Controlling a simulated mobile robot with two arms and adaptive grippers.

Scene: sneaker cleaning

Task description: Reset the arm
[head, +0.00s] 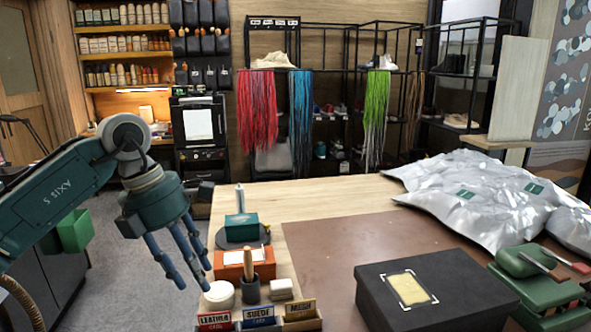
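My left arm comes in from the left, and its dark green and blue gripper (193,279) hangs in the air with its fingers pointing down. The fingers are apart and nothing is between them. The gripper is just left of the small cleaning items at the table's left end. My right gripper does not show.
The wooden table (325,196) carries a brown mat (325,262). On it are a black box (385,305), crumpled silver bags (480,195), green tools (535,275), a white round container (219,295) and a labelled card box (258,318). The mat's middle is clear.

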